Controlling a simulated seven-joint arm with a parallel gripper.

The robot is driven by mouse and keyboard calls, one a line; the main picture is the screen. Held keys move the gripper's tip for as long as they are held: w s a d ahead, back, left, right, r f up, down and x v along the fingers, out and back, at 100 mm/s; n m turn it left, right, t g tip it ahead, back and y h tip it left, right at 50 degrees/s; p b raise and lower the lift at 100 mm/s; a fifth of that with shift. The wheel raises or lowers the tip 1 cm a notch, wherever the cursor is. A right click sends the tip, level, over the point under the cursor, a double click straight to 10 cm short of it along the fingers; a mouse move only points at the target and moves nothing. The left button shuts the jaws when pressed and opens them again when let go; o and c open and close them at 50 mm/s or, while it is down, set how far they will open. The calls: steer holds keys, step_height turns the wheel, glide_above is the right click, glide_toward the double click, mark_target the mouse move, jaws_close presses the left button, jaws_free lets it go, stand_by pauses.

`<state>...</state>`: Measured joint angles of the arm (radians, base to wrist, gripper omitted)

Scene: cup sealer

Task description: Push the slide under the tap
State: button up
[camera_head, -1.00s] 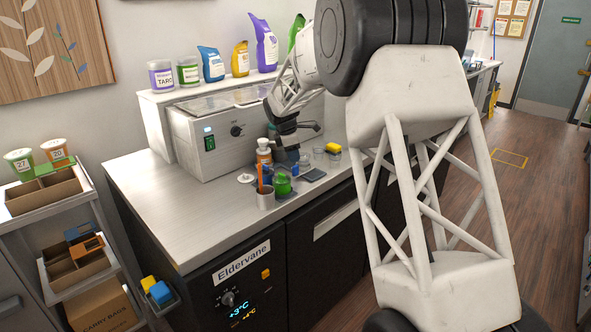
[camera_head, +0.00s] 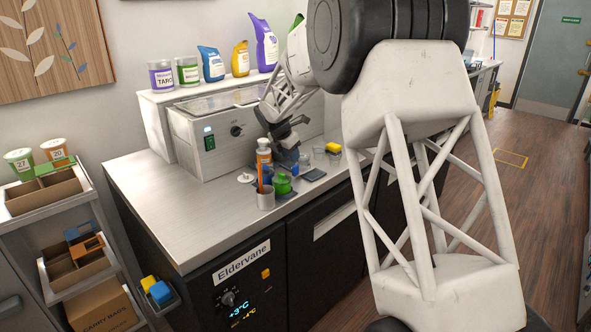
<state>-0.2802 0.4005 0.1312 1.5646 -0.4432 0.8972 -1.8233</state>
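My gripper (camera_head: 287,150) points down over the counter, in front of the metal machine (camera_head: 203,135) with the green switch. It is small and dark here, and I cannot tell whether its fingers are open or shut. It is close behind an orange-labelled bottle (camera_head: 264,152) and a green item (camera_head: 282,184); I cannot tell whether it touches anything. I cannot make out the slide or the tap for certain; my gripper and arm cover part of the machine's front.
A metal cup (camera_head: 265,200) with an orange stick stands near the counter's (camera_head: 165,215) front edge. A dark flat pad (camera_head: 313,175), clear cups (camera_head: 319,153) and a yellow-and-blue item (camera_head: 333,148) lie to the right. The counter's left part is clear.

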mark_target(295, 175)
steer(key=shift+x, duration=3.8)
steer(key=shift+c, duration=0.3)
jaws_close()
